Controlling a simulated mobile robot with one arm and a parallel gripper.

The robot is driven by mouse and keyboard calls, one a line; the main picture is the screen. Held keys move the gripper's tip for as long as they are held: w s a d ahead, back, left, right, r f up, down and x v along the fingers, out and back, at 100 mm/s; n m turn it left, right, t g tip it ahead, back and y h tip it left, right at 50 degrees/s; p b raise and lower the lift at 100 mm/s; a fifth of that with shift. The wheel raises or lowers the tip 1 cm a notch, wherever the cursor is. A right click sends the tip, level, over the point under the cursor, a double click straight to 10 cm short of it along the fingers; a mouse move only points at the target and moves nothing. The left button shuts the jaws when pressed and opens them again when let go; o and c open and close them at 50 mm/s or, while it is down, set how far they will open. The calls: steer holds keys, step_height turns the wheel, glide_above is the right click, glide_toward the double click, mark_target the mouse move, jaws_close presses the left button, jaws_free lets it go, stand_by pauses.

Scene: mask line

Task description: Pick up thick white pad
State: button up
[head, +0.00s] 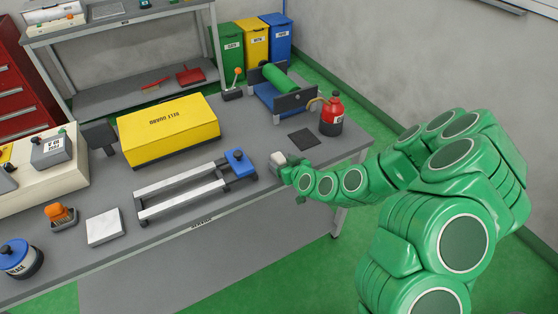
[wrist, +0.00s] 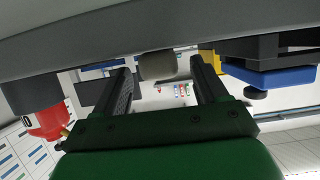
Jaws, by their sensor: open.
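A small, thick off-white block (head: 278,160) sits on the table near its front edge, right beside my gripper. In the wrist view, which looks upside down, the same block (wrist: 157,66) shows between my two fingertips, with a gap on each side. My gripper (wrist: 161,68) is open and empty. In the head view my gripper (head: 288,171) is at the block's right side, and its fingers are partly hidden by the arm. A flat white square pad (head: 105,227) lies apart at the table's left front. I cannot tell for sure which of the two is the thick white pad.
A blue slider block (head: 239,163) on metal rails stands left of my gripper. A black mat (head: 303,138) and a red bottle (head: 332,115) are behind and to the right. A yellow box (head: 168,130) stands further back.

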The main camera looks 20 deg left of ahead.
mark_target(281, 160)
steer(key=shift+x, duration=0.8)
steer(key=c, duration=1)
steer(key=shift+c, duration=0.2)
steer(key=shift+r, duration=4.95)
steer(key=w+d+r+m+t+h, duration=0.1)
steer(key=w+d+r+m+h, duration=0.1)
steer(key=d, duration=0.9)
steer(key=w+d+r+m+t+h, duration=0.1)
steer(key=w+d+r+m+h, duration=0.1)
steer(key=d, duration=0.9)
steer(key=w+d+r+m+t+h, duration=0.2)
steer(key=d+m+h, duration=0.3)
steer(key=d, duration=0.6)
steer(key=shift+w+d+r+h, duration=0.3)
steer(key=shift+w+d+r, duration=0.1)
steer(key=shift+w, duration=0.4)
